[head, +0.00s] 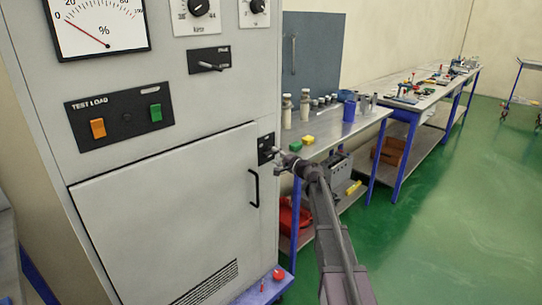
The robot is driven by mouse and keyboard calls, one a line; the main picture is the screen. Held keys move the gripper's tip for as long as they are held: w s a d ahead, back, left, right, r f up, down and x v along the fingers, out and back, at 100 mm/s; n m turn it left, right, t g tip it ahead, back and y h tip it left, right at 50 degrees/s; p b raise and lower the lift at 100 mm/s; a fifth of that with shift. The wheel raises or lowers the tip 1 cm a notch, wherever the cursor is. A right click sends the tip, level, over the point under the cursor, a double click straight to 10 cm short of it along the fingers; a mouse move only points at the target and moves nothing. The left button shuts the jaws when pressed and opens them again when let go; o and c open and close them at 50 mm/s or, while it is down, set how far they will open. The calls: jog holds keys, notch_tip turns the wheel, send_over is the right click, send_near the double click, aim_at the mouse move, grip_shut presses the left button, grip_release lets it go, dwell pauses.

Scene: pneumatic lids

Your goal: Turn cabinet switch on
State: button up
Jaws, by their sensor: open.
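The grey cabinet (160,200) fills the left half of the head view. On its front are a black panel with a lever-like switch (208,66), and a TEST LOAD panel (85,116) with an orange button (97,128) and a green button (155,112). A small black switch plate (266,148) sits at the cabinet's right edge, above and right of the door handle (254,188). My gripper (280,158) is open, close to the right of this small plate and partly over its edge. I cannot tell whether it touches. The plate's markings are too small to read.
A percent gauge (97,24) and two knobs are at the cabinet's top. A metal workbench (335,128) with bottles, a blue cup (349,111) and green and yellow blocks stands behind my arm. Open green floor (450,200) lies to the right.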

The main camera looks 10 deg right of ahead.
jog(key=shift+x, duration=1.05)
grip_shut()
jog(key=shift+a, duration=0.2)
jog(key=shift+d, duration=0.1)
